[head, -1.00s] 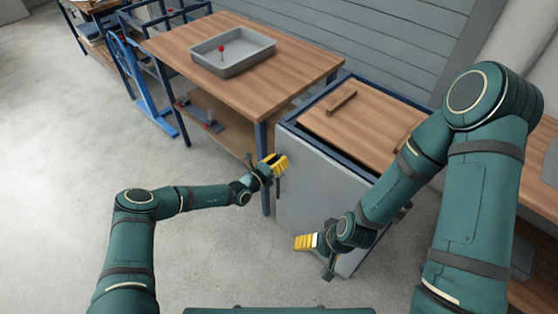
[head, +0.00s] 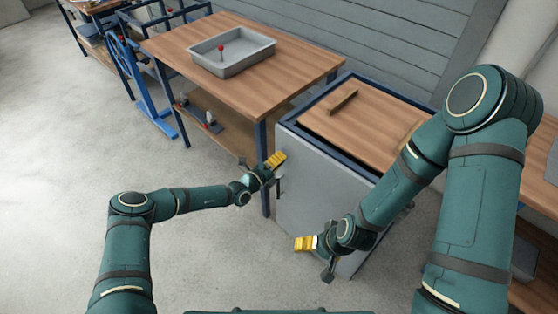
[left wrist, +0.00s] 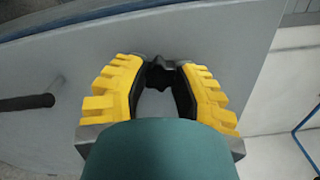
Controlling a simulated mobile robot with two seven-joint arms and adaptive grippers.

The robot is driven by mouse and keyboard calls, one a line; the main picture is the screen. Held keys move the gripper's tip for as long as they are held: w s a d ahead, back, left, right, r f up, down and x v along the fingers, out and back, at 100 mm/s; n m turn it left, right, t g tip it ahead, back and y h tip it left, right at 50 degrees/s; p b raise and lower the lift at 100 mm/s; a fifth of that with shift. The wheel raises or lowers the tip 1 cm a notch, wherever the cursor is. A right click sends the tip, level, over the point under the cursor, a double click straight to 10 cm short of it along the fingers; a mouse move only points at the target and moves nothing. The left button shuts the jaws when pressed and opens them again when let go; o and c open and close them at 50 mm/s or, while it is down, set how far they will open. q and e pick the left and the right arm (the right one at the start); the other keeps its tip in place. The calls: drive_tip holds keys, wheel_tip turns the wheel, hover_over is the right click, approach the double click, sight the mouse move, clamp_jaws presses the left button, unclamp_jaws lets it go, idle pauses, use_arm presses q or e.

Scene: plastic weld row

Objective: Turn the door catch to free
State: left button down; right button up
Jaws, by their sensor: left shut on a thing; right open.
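The grey door (head: 320,210) closes the front of a blue-framed cabinet. It fills much of the left wrist view (left wrist: 230,35). The small dark door catch (left wrist: 166,76) sits near the door's edge, between the yellow fingers of my left gripper (left wrist: 160,72). That gripper is shut on the catch, and the fingers partly hide it. In the head view my left gripper (head: 275,161) is at the door's upper left edge and covers the catch. My right gripper (head: 305,243) is open and empty in front of the door's lower part.
A dark bar handle (left wrist: 28,103) stands out from the door beside the catch. A wooden bench (head: 240,65) with a grey tray (head: 205,62) stands left of the cabinet. Open floor (head: 60,170) lies left.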

use_arm(q)
drive_tip(key=shift+n, duration=0.4)
drive_tip(key=c, duration=0.7)
unclamp_jaws()
drive_tip(key=shift+o, duration=0.2)
drive_tip(key=v, duration=1.2)
